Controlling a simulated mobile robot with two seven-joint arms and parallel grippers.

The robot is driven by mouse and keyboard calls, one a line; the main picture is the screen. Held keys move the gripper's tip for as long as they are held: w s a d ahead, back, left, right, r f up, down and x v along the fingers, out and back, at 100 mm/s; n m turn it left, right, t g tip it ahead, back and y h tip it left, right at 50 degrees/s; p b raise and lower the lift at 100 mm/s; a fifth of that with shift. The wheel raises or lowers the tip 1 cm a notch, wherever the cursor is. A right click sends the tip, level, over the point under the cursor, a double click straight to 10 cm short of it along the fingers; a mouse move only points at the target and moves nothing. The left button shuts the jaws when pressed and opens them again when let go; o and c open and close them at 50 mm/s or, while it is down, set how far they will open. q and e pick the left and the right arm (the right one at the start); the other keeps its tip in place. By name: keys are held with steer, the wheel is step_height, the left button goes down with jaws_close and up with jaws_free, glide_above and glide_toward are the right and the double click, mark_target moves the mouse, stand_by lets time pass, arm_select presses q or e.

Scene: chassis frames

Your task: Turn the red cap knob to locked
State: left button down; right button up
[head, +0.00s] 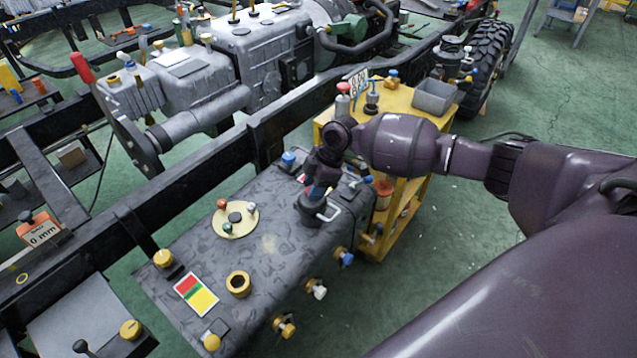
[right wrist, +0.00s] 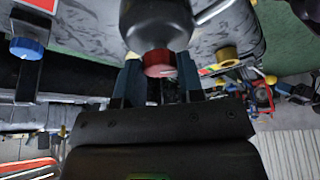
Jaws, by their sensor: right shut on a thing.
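The red cap knob (right wrist: 160,64) sits at the end of a thick black cylinder (right wrist: 156,22) in the right wrist view. My right gripper (right wrist: 160,75) has one finger on each side of the cap and is shut on it. In the head view my right gripper (head: 318,190) points down over the far right end of a dark grey tank (head: 265,255), at a black fitting (head: 310,212). The gripper hides the cap there, and I cannot tell which way the knob is turned. My left gripper is not in view.
The tank carries a yellow round plate (head: 240,229) with small knobs, a yellow ring (head: 238,284), a red, green and yellow label (head: 196,295) and side valves (head: 318,291). A yellow cart (head: 400,104) with a grey bin (head: 434,97) stands close behind. A black frame rail (head: 215,168) runs along the left.

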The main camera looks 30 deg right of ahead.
steer(key=m+p, duration=0.1)
steer(key=m, duration=0.1)
steer(key=m+t+p, duration=0.1)
steer(key=p, duration=0.1)
steer(key=shift+s+a+r+m+h, duration=0.1)
steer(key=shift+r+m+h, duration=0.2)
steer(key=shift+r+m, duration=0.1)
steer(key=m+t+h+p, duration=0.1)
steer(key=m+p, duration=0.3)
steer(key=shift+s+a+f+p, duration=0.1)
steer(key=shift+p, duration=0.25)
steer(key=shift+f+m+t+h+p, duration=0.15)
steer(key=shift+m+t+h+p, duration=0.25)
steer(key=shift+m+p, duration=0.55)
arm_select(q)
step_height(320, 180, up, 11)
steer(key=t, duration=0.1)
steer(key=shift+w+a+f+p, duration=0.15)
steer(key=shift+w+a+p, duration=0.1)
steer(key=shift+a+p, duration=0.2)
arm_select(e)
steer(key=shift+s+f+m+h, duration=0.1)
steer(key=shift+f+m+h, duration=0.15)
steer(key=shift+m, duration=0.4)
steer(key=o, duration=0.8)
steer(key=shift+o, duration=0.7)
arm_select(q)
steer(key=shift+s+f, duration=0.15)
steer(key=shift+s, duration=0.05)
